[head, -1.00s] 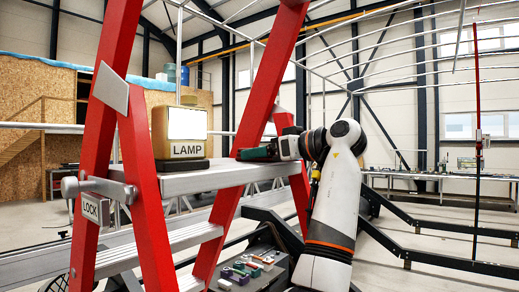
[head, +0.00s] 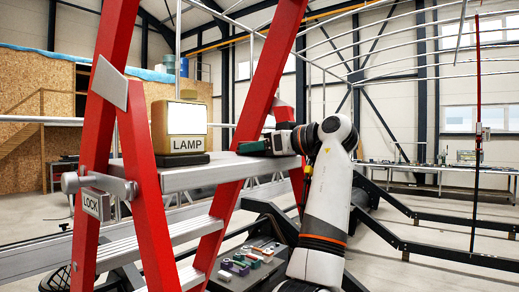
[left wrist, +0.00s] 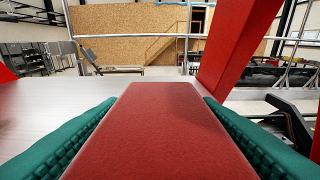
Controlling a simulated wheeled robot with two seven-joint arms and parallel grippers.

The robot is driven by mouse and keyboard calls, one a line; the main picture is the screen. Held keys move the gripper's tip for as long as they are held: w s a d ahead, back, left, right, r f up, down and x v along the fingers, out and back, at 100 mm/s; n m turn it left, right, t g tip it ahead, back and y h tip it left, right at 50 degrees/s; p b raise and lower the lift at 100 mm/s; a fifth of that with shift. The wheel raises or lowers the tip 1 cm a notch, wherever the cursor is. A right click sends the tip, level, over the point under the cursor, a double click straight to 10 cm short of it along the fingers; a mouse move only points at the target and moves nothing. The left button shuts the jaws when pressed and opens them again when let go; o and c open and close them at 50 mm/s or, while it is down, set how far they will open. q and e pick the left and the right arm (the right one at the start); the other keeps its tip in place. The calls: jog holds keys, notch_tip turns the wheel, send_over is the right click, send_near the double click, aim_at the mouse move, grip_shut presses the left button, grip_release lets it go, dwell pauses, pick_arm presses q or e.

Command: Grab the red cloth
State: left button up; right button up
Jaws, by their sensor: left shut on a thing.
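The red cloth (left wrist: 160,130) shows in the left wrist view as a flat, folded red slab with straight edges. It lies between the two green ribbed fingers of my left gripper (left wrist: 160,145), which is shut on it. In the head view my left gripper (head: 255,147) points left over the right end of the ladder's grey top platform (head: 205,178). I cannot make out the cloth there. In the wrist view the platform lies just beyond and below the cloth; I cannot tell whether they touch. My right gripper is not in view.
A yellow box labelled LAMP (head: 180,128) stands on the platform, left of my gripper. Red ladder legs (head: 262,85) rise close to the gripper. A dark tray with several small coloured parts (head: 245,262) sits low beside my arm. Black frame beams (head: 440,255) lie to the right.

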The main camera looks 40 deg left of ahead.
pick_arm(q)
notch_tip(320, 180, up, 10)
jog(key=shift+f, duration=0.25)
jog(key=shift+r, duration=0.15)
